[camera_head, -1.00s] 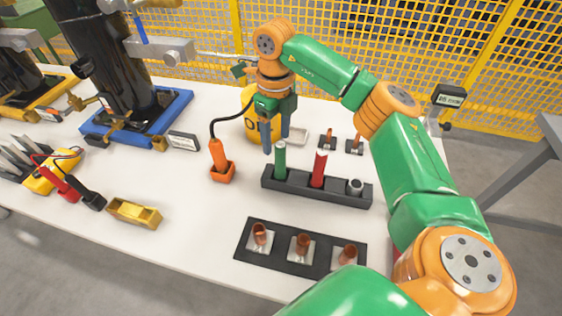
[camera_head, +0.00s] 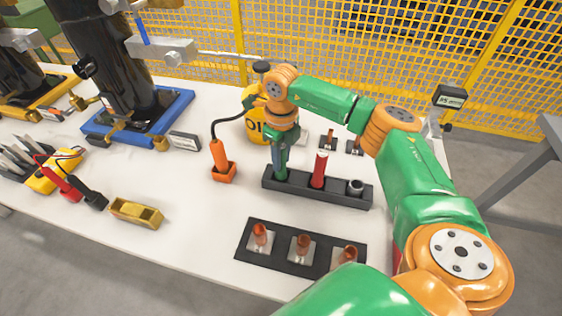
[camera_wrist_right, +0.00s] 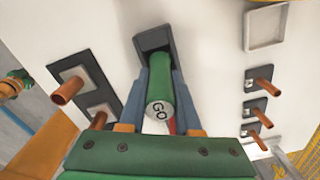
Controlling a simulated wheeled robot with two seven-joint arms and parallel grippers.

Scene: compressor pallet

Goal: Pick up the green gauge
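The green gauge (camera_wrist_right: 160,85) stands in the left slot of the black rack (camera_head: 335,192). Its end, lettered "GO", faces the right wrist camera. My right gripper (camera_head: 281,165) is down around it, with one blue-grey finger on each side. In the wrist view the fingers (camera_wrist_right: 161,90) lie close along the gauge's sides; whether they press on it I cannot tell. In the head view the gripper mostly hides the gauge. My left gripper is not in view.
A red gauge (camera_head: 319,168) stands beside it in the same rack, with a grey cylinder (camera_head: 355,187) at the right. A black strip (camera_head: 278,257) with copper pieces lies in front. An orange-handled tool (camera_head: 219,155) stands left, and a yellow container (camera_head: 257,125) behind.

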